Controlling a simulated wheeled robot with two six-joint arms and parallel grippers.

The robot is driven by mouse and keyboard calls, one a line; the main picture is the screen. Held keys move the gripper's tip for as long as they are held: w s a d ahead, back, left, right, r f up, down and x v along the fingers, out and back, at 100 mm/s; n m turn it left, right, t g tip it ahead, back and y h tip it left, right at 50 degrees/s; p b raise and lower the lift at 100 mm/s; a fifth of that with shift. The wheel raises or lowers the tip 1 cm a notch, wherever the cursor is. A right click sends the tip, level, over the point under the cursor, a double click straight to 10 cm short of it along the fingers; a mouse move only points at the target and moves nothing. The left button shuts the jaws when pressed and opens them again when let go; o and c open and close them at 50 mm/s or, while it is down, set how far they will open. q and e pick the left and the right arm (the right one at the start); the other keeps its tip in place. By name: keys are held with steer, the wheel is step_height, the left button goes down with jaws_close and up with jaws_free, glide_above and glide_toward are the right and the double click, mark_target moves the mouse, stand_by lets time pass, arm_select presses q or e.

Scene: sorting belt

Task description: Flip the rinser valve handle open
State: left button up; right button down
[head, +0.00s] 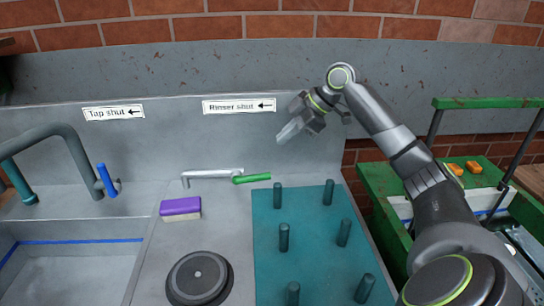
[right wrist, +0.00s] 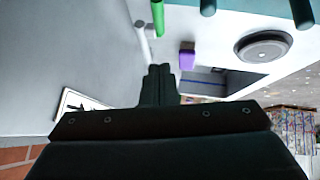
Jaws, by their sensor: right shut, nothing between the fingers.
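The rinser valve handle is a green lever (head: 252,178) at the right end of a silver pipe (head: 212,173), low against the back panel. It points to the right, roughly in line with the pipe. A label (head: 239,106) above reads "Rinser shut" with an arrow to the left. My right gripper (head: 289,131) is shut and empty, above and to the right of the green handle, apart from it. In the right wrist view the shut fingers (right wrist: 160,72) are at the middle, with the green handle (right wrist: 157,16) beyond them at the top. My left gripper is not in view.
A teal mat (head: 305,238) with several upright pegs lies right of the handle. A purple and white sponge (head: 181,208) and a dark round disc (head: 199,278) sit on the counter. The sink (head: 62,270), grey tap and blue lever (head: 107,180) are at left. A green cart (head: 378,187) stands at right.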

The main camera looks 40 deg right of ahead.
steer(key=p, duration=0.1)
glide_above(256, 175)
steer(key=s+d, duration=0.1)
steer(key=s, duration=0.1)
step_height(256, 175, down, 7)
steer(key=f, duration=0.3)
steer(key=shift+d+f+p, duration=0.15)
steer(key=shift+d+p, duration=0.15)
steer(key=shift+p, duration=0.05)
steer(key=shift+d+f, duration=0.1)
steer(key=shift+f, duration=0.35)
